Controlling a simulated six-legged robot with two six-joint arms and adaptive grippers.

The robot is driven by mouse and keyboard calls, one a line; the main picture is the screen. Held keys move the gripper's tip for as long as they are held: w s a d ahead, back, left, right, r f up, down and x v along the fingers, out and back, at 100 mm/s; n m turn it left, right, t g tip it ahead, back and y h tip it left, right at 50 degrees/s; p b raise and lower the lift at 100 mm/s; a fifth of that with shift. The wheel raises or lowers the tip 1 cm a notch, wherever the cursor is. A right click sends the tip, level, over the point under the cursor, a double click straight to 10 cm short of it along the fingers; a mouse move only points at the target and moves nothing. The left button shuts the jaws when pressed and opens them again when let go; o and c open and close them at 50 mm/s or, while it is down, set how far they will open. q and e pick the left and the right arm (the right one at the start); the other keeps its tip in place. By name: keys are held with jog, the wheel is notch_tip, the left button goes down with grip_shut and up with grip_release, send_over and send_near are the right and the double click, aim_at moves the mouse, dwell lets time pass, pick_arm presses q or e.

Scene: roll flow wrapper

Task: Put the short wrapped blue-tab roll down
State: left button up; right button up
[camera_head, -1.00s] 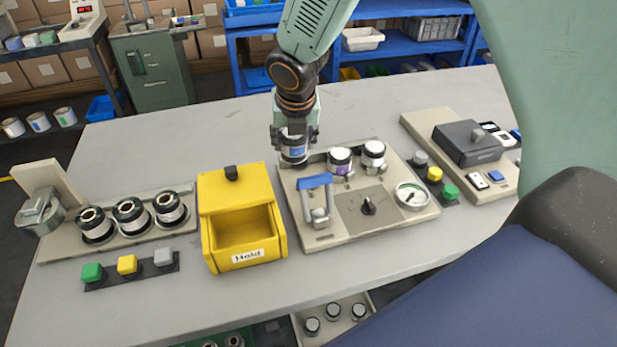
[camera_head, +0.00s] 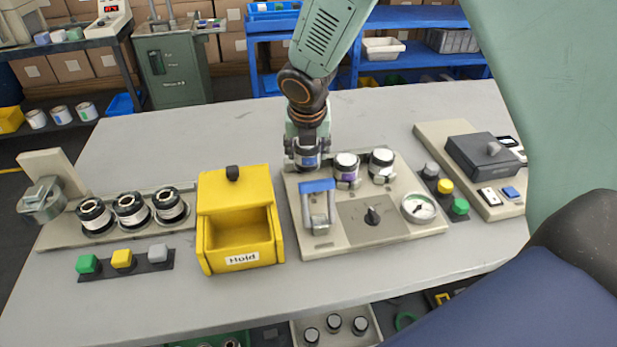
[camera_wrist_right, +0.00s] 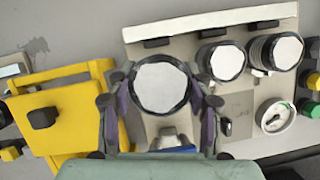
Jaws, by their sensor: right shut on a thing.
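My right gripper (camera_head: 307,160) is shut on the blue-tab roll (camera_head: 308,162), a short upright roll with a blue patch on its side. It is at the back left of the beige wrapper plate (camera_head: 336,237), left of a purple-tab roll (camera_head: 346,174) and another white-topped roll (camera_head: 381,167). In the right wrist view the held roll's white round top (camera_wrist_right: 160,86) lies between the two fingers. Whether its bottom touches the plate is hidden. My left gripper is not in view.
The yellow Hold bin (camera_head: 240,256) stands just left of the plate. The plate carries a blue-handled clamp (camera_head: 317,187), a knob and a gauge (camera_head: 419,208). Several buttons and a dark-lidded device (camera_head: 484,155) stand to the right. The table behind is clear.

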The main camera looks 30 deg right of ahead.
aim_at(310, 171)
jog(key=shift+w+f, duration=0.1)
jog(key=shift+f, duration=0.45)
jog(key=f+b, duration=0.1)
jog(key=f, duration=0.1)
jog(key=f+b, duration=0.1)
jog(key=shift+d+f, duration=0.35)
jog(key=shift+a+f+b, duration=0.1)
jog(key=shift+f+b, duration=0.25)
jog(key=shift+b, duration=0.1)
jog(key=shift+a+f, duration=0.15)
jog(key=shift+f, duration=0.1)
jog(key=shift+d+f, duration=0.1)
jog(key=shift+d, duration=0.1)
